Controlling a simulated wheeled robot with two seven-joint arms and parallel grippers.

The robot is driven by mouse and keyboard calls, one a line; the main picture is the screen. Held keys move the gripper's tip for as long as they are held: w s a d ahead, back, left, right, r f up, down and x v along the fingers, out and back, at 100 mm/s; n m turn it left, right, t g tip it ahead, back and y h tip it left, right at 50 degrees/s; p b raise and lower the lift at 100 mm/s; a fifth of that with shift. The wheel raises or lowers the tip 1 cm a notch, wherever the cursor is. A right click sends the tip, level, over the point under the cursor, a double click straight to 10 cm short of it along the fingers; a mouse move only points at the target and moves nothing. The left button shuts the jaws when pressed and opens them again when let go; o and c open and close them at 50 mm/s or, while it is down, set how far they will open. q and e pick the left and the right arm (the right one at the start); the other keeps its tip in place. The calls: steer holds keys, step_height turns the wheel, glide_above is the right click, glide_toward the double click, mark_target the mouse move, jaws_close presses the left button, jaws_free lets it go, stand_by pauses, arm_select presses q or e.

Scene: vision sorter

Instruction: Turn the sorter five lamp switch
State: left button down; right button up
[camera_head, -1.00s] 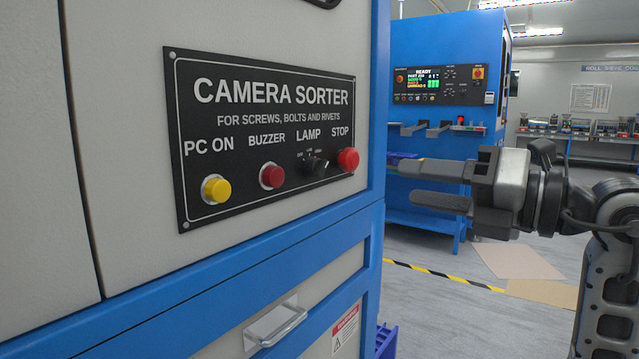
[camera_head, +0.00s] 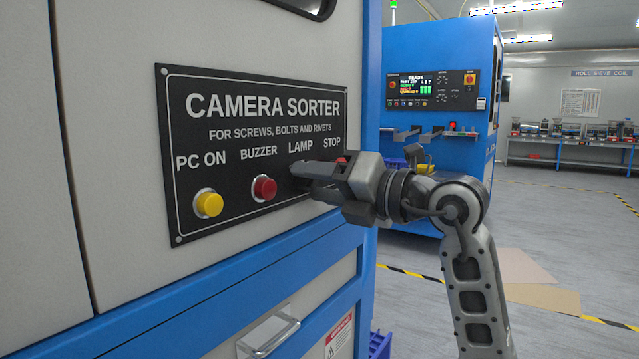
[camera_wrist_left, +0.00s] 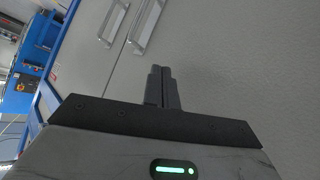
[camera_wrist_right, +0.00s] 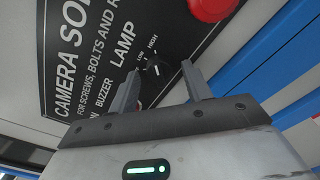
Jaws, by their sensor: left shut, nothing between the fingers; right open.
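The black lamp switch knob (camera_wrist_right: 153,67) shows in the right wrist view under the LAMP label, with LOW and HIGH marks. My right gripper (camera_wrist_right: 158,80) is open, with one finger to each side of the knob in that view; whether it touches the knob I cannot tell. In the head view my right gripper (camera_head: 302,180) covers the knob in front of the sorter panel (camera_head: 262,108). My left gripper (camera_wrist_left: 163,72) is shut and empty in the left wrist view, in front of a grey cabinet surface. It is not in the head view.
The red stop button (camera_wrist_right: 211,6) is close to the right gripper. The red buzzer button (camera_head: 264,188) and yellow PC ON button (camera_head: 208,204) sit left of it on the panel. A drawer handle (camera_head: 268,336) sticks out below. Another blue machine (camera_head: 440,60) stands behind.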

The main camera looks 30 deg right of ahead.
steer(key=c, duration=0.9)
arm_select(q)
steer(key=shift+f, duration=0.1)
arm_select(e)
steer(key=shift+c, duration=0.2)
